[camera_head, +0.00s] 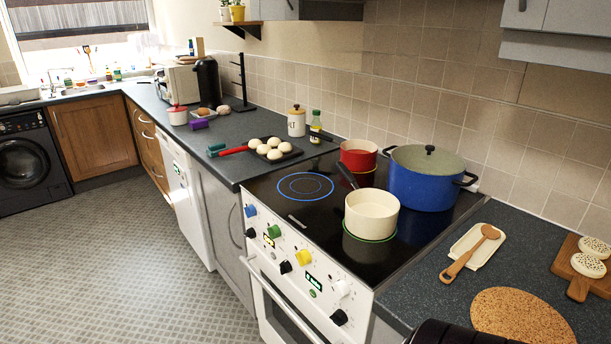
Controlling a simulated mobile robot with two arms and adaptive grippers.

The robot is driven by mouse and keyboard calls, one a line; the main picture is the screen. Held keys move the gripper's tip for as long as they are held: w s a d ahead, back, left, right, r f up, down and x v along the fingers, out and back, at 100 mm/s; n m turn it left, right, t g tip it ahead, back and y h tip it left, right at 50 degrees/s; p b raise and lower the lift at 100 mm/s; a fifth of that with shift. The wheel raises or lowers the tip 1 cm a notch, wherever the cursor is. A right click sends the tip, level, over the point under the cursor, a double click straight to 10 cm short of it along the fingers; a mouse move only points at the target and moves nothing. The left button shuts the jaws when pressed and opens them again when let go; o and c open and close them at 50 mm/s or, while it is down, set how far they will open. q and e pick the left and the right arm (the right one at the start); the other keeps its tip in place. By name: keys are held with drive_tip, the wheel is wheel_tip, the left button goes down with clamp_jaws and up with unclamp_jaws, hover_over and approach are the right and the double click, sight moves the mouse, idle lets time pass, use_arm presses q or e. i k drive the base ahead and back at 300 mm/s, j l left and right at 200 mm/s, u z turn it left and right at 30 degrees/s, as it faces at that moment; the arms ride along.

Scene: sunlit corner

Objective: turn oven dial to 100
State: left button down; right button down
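The white oven (272,308) stands in the middle, its sloping control panel facing the lower left. The panel carries a row of coloured dials: blue (250,210), green (274,231), yellow (303,257) and white (341,289). Several black dials sit lower, including one at the right end (338,317) and one near the middle (285,267). A small lit green display (313,281) shows on the panel, too small to read. Dial markings cannot be read, and which dial sets the temperature is not clear.
A cream saucepan (371,216), a blue pot (426,178) and a red pot (358,154) stand on the black hob (290,212). A tray of white round items (273,150) lies left of it. Floor (120,250) before the oven is clear.

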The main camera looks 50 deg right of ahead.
sight(251, 233)
drive_tip(key=z, duration=1.25)
drive_tip(key=k+j+z, duration=0.1)
drive_tip(key=j+z, duration=0.3)
drive_tip(key=k+j+z, duration=0.2)
drive_tip(key=z, duration=0.2)
drive_tip(key=k+j+z, duration=0.2)
drive_tip(key=j+z, duration=0.2)
drive_tip(key=k+j, duration=0.3)
drive_tip(key=i+j+z, duration=0.15)
drive_tip(key=j, duration=0.3)
drive_tip(key=i+j+z, duration=0.15)
drive_tip(key=j, duration=0.35)
drive_tip(key=j+z, duration=0.2)
drive_tip(key=j, duration=0.3)
